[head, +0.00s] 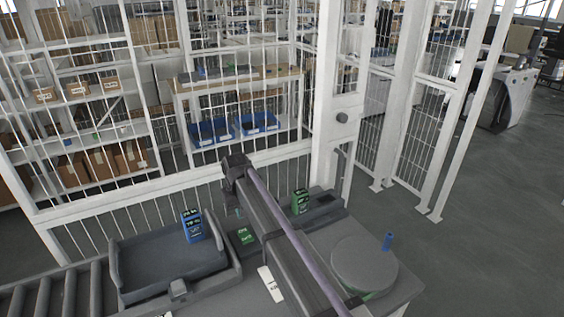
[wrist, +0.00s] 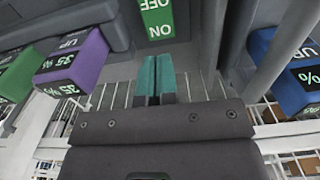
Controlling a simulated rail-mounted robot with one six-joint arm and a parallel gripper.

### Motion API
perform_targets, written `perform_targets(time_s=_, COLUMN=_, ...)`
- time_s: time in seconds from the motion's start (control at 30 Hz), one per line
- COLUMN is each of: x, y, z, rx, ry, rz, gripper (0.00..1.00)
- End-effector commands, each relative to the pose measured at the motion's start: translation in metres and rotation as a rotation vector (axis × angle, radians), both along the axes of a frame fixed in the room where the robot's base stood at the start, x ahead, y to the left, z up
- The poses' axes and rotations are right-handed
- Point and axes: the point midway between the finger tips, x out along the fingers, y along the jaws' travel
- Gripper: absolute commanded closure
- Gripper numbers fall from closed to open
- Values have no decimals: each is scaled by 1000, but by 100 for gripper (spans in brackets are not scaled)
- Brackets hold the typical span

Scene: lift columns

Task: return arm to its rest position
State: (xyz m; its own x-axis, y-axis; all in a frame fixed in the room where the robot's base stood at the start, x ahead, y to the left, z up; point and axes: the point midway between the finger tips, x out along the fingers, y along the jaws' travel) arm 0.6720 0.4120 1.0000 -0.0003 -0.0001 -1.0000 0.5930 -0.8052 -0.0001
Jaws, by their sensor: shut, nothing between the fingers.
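My gripper (wrist: 156,76) has two teal fingers pressed together with nothing between them. In the head view my arm reaches up from the bottom right, and the gripper hangs at its far end, mostly hidden by the arm. In the wrist view the fingers point towards a green ON/OFF label (wrist: 157,18) and appear apart from it. That label seems to be the green patch (head: 245,236) on the grey bench in the head view.
A blue box (head: 192,226) stands at the grey tray (head: 128,292). A green box (head: 300,202) stands right of my arm. A purple block (wrist: 76,62) shows in the wrist view. White fencing (head: 250,158) stands behind.

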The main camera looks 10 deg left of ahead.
Motion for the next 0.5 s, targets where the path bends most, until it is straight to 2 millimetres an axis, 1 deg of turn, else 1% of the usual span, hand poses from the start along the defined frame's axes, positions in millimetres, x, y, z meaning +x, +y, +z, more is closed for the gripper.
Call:
perform_targets(time_s=0.03, x=-19, y=-13, z=0, rx=-1, ry=1, rz=-5, gripper=100)
perform_targets(time_s=0.07, x=-31, y=-25, z=0, rx=-1, ry=1, rz=-13, gripper=100)
perform_targets(time_s=0.1, x=-46, y=-48, z=0, rx=-1, ry=0, rz=-35, gripper=100)
perform_targets(time_s=0.13, x=-57, y=-70, z=0, rx=-1, ry=0, rz=-61, gripper=100)
perform_targets(time_s=0.17, x=-68, y=-95, z=0, rx=-1, ry=0, rz=-89, gripper=100)
perform_targets(time_s=0.2, x=-83, y=-131, z=0, rx=-1, ry=0, rz=-134, gripper=100)
perform_targets(time_s=0.27, x=-108, y=-187, z=0, rx=-1, ry=0, rz=-209, gripper=100)
perform_targets(time_s=0.3, x=-125, y=-223, z=0, rx=-1, ry=0, rz=-262, gripper=100)
perform_targets(time_s=0.37, x=-153, y=-274, z=0, rx=-1, ry=0, rz=-344, gripper=100)
perform_targets(time_s=0.4, x=-171, y=-304, z=0, rx=-2, ry=0, rz=-398, gripper=100)
perform_targets(time_s=0.5, x=-208, y=-362, z=0, rx=-2, ry=0, rz=-517, gripper=100)
